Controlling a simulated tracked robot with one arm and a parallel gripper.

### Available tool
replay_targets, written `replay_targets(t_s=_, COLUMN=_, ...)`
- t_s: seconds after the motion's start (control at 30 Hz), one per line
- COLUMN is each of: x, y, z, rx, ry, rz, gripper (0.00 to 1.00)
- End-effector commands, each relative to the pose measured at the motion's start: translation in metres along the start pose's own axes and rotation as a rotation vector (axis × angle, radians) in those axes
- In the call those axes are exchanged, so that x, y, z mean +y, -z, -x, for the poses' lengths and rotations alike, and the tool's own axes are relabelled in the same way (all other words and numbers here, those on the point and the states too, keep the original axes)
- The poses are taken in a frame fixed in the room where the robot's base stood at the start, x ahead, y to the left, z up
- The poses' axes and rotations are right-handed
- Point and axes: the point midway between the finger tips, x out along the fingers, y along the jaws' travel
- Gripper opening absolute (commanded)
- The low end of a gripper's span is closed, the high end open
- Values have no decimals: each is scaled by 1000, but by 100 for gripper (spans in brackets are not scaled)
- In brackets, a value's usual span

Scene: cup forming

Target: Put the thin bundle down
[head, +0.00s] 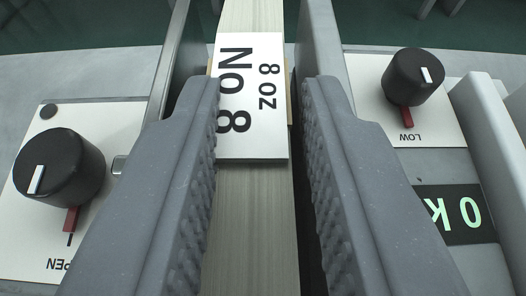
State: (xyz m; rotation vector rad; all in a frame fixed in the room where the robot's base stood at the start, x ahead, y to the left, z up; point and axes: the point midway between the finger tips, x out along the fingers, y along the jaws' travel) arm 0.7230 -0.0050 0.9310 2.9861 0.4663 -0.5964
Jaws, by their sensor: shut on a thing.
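My gripper (262,90) fills the middle of the head view, its two grey ribbed fingers on either side of a pale, finely lined strip, which looks like the thin bundle (248,225) seen edge-on. The gripper is shut on it. A dark gap shows between the strip and the right finger lower down. A white plate marked "8 oz No 8" (252,140) lies across the strip between the fingertips. The strip runs on toward the top of the picture. The view does not show what supports its underside.
Grey rails (325,45) flank the strip ahead. A black knob (60,168) on a white panel stands at left, another black knob (413,77) marked LOW at right. A lit display reading "OK" (455,214) and a pale raised bar (495,125) are farther right.

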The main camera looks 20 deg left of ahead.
Motion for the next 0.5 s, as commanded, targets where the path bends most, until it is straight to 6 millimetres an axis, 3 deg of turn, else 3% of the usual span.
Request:
replay_targets(t_s=0.23, x=0, y=-1, z=-1, rx=1, ry=0, rz=0, gripper=0)
replay_targets(t_s=0.27, x=0, y=-1, z=-1, rx=1, ry=1, rz=1, gripper=28)
replay_targets(t_s=0.3, x=0, y=-1, z=-1, rx=1, ry=1, rz=1, gripper=39)
replay_targets(t_s=0.33, x=0, y=-1, z=-1, rx=1, ry=1, rz=1, gripper=44)
replay_targets(t_s=0.5, x=0, y=-1, z=-1, rx=1, ry=0, rz=0, gripper=44)
